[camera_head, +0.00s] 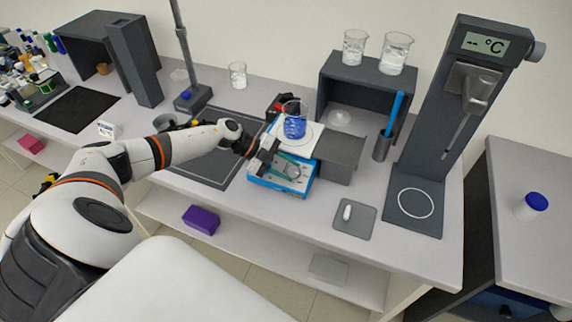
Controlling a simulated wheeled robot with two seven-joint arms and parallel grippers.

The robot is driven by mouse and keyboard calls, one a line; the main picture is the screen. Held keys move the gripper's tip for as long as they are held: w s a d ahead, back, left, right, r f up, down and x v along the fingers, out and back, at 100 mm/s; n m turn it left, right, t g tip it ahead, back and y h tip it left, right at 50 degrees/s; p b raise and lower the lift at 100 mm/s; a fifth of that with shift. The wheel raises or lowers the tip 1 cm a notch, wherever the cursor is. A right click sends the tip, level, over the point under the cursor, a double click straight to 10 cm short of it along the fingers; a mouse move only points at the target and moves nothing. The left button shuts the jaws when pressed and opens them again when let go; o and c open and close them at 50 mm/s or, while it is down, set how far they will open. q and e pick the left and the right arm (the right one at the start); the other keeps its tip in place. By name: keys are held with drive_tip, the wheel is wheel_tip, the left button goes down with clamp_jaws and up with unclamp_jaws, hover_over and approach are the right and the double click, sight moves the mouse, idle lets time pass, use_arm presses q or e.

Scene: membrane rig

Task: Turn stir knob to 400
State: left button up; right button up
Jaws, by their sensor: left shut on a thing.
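The blue stirrer unit (290,187) stands on the bench at the middle of the head view, with a pale top plate. A glass beaker with blue liquid (294,127) stands on the plate. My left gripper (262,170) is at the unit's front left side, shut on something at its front. That is where the stir knob would sit, but the knob is hidden by the fingers and its setting cannot be read. My right gripper is not in view.
A grey block (340,158) stands right of the stirrer. A dark shelf (362,85) behind carries two beakers. A grey tray with a white bar (354,219) lies front right. A tall thermometer stand (432,160) is farther right. A dark outlined mat (205,165) lies left.

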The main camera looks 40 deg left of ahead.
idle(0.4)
use_arm(q)
drive_tip(key=o, duration=1)
drive_tip(key=b+v, duration=0.3)
drive_tip(key=v, duration=0.9)
drive_tip(key=shift+b, duration=0.4)
drive_tip(key=shift+d, duration=0.15)
